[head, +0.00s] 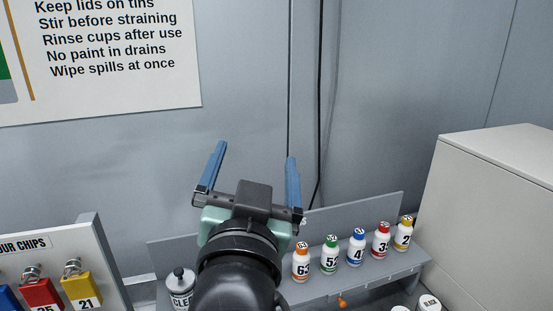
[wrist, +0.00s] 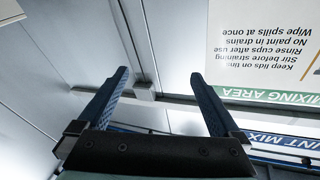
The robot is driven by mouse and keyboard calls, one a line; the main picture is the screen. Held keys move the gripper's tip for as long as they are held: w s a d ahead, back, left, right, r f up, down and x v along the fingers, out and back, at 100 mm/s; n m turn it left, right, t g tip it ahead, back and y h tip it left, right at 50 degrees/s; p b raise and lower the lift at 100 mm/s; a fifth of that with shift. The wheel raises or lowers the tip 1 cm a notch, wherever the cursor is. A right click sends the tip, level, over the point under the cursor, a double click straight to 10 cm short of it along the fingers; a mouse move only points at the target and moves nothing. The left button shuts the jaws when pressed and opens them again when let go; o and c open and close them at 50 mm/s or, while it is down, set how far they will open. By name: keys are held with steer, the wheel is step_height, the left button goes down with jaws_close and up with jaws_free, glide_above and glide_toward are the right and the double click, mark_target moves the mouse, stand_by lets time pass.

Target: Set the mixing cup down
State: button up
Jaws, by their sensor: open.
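My gripper (head: 250,172) is raised in front of the grey wall, above the bottle shelf, with its two blue fingers spread wide. In the wrist view the fingers (wrist: 160,100) are also apart, with nothing between them. No mixing cup can be made out in either view. My arm hides part of the shelf and whatever stands directly behind it.
A grey shelf (head: 374,269) holds several numbered bottles with coloured caps. A bottle with a dark cap (head: 180,290) stands left of my arm. A colour chip board (head: 88,250) is at lower left. A large pale box (head: 490,190) blocks the right. A sign (head: 100,55) hangs on the wall.

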steer(key=s+d+r+n+t, duration=0.1)
steer(key=s+r+t, duration=0.2)
steer(key=s+r, duration=0.3)
steer(key=s+d+r+n+t, duration=0.1)
steer(key=s+r+t, duration=0.3)
steer(key=r, duration=0.8)
steer(key=s+n, duration=0.1)
steer(key=s, duration=0.1)
steer(key=shift+s+d+r+t, duration=0.25)
steer(key=shift+s+d+t, duration=0.05)
steer(key=shift+s+d, duration=0.1)
